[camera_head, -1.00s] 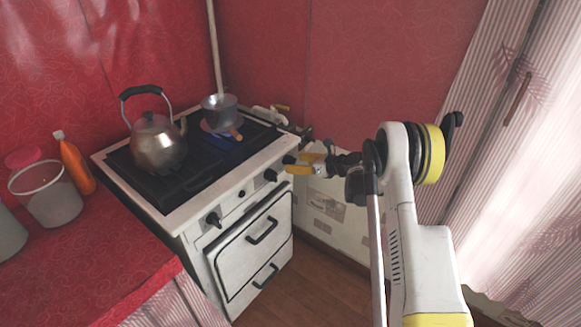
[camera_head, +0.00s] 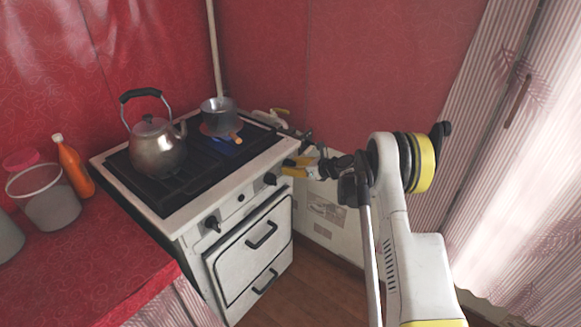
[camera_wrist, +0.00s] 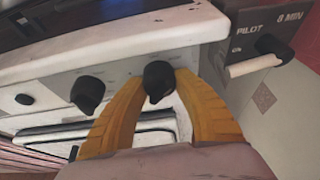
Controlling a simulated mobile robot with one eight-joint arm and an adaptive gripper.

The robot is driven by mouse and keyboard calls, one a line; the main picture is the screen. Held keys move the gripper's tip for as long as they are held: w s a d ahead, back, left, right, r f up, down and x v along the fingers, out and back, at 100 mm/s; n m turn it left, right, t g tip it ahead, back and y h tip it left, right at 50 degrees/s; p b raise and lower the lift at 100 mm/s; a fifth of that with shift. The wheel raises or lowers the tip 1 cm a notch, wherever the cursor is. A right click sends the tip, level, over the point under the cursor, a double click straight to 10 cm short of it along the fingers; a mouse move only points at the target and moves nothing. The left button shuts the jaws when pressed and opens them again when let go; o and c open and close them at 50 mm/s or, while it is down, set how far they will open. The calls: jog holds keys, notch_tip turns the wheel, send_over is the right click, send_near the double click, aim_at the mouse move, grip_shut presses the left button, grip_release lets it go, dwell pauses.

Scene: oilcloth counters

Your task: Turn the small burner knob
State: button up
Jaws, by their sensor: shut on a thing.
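A row of black knobs is on the front panel of the white stove (camera_head: 185,226). My gripper (camera_head: 288,167) is at the right end of this panel. In the wrist view my gripper's (camera_wrist: 160,83) two orange fingers are shut on a black knob (camera_wrist: 158,82), one on each side of it. The knob's top shows between the fingertips. Another black knob (camera_wrist: 88,93) is just to the left, outside the fingers. It also shows in the head view (camera_head: 270,179). Whether the gripped knob serves the small burner cannot be told.
A white panel edge overhangs above the knobs. A dark box marked "PILOT" and "8 MIN" with a black dial (camera_wrist: 272,48) is right of my fingers. A kettle (camera_head: 158,150) and a small pot (camera_head: 219,112) stand on the stove top. Oven handles (camera_head: 263,236) are below.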

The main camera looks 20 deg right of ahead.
jog(key=n+t+h, duration=0.1)
jog(key=n, duration=0.2)
jog(key=shift+h, duration=0.4)
jog(key=shift+w+n+t+h, duration=0.1)
jog(key=shift+n+t+h, duration=0.5)
jog(key=shift+n+t, duration=0.7)
jog(key=shift+n+g, duration=0.3)
jog(key=shift+n, duration=0.1)
jog(key=o, duration=1.2)
jog(key=shift+r, duration=0.1)
